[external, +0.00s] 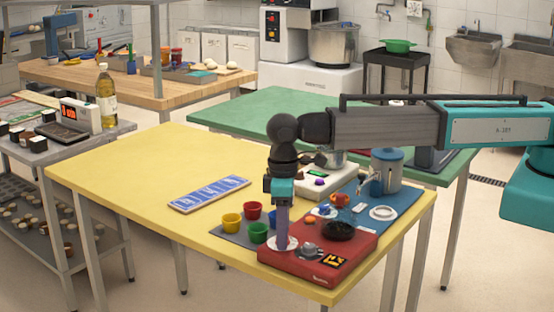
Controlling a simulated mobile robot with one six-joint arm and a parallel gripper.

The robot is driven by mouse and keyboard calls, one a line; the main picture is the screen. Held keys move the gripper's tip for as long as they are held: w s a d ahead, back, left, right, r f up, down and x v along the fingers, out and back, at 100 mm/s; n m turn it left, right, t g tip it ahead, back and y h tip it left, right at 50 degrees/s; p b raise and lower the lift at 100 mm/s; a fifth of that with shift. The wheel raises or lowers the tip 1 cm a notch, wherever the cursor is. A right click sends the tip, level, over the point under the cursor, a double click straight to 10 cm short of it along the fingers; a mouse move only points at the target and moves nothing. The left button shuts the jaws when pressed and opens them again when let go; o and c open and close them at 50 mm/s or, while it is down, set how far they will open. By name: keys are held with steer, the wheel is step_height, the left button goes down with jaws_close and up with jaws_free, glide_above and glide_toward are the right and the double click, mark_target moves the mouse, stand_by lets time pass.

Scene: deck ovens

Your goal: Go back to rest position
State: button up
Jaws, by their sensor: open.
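My gripper (282,243) points straight down over the left part of a red box-like unit (318,270) at the front of the yellow table. Its lower end is at or just above a white round piece (293,244) on the unit; I cannot tell whether they touch. The fingers are small and partly merged in this view. No held object can be made out. My arm reaches in from the right, above the table.
On the yellow table (140,175) are several coloured cups (232,222), a blue panel (209,194), a black pan (338,230), and a blue-lidded pot (386,172) on a blue mat. The table's left side is clear. A green table (225,112) stands behind.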

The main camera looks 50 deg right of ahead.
steer(key=shift+r+n+p, duration=0.1)
steer(key=shift+n+p, duration=0.5)
steer(key=shift+n, duration=1.8)
